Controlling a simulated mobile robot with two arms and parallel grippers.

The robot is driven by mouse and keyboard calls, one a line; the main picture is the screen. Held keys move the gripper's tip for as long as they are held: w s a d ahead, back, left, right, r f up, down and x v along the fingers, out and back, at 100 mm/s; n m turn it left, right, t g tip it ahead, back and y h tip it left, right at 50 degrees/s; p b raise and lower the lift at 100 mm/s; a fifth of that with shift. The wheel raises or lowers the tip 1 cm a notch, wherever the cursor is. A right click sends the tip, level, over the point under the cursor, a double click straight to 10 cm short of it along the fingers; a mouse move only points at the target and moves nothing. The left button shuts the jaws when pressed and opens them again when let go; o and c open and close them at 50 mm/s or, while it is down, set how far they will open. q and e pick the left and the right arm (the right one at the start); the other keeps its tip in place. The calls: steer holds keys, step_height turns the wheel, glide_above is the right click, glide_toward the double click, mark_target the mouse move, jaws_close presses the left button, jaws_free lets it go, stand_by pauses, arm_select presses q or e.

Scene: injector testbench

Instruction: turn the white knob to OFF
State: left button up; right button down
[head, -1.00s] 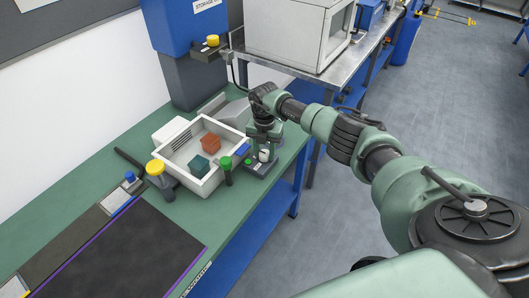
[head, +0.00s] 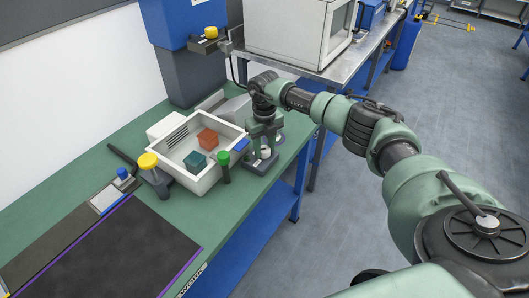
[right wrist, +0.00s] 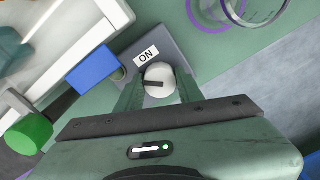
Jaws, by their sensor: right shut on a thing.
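The white knob (right wrist: 159,84) sits on a grey panel (right wrist: 187,62) and carries a dark bar, which lies roughly crosswise in the right wrist view. An ON label (right wrist: 147,56) shows on the panel just above the knob; no OFF label can be read. My right gripper (right wrist: 158,92) is shut on the knob, one finger on each side. In the head view the right gripper (head: 264,146) points down over the knob (head: 265,153) at the bench's right edge. My left gripper is not in view.
A white tray (head: 207,181) with a red cube (head: 207,138) and a teal cube (head: 195,162) stands left of the panel. A green-capped post (head: 223,166) and a blue block (right wrist: 92,66) are close to my gripper. A yellow-capped post (head: 151,166) stands farther left.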

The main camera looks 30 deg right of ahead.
mark_target(264, 148)
steer(key=n+b, duration=0.2)
steer(key=n, duration=0.2)
steer(key=shift+f+b, duration=0.1)
steer(key=shift+b, duration=0.2)
steer(key=shift+n+b, duration=0.75)
steer(key=shift+n, duration=1.05)
steer(key=c, duration=1.2)
jaws_free()
steer(key=shift+r, duration=0.2)
step_height(264, 148, up, 8)
steer(key=shift+f+b, duration=0.2)
steer(key=shift+b, duration=0.5)
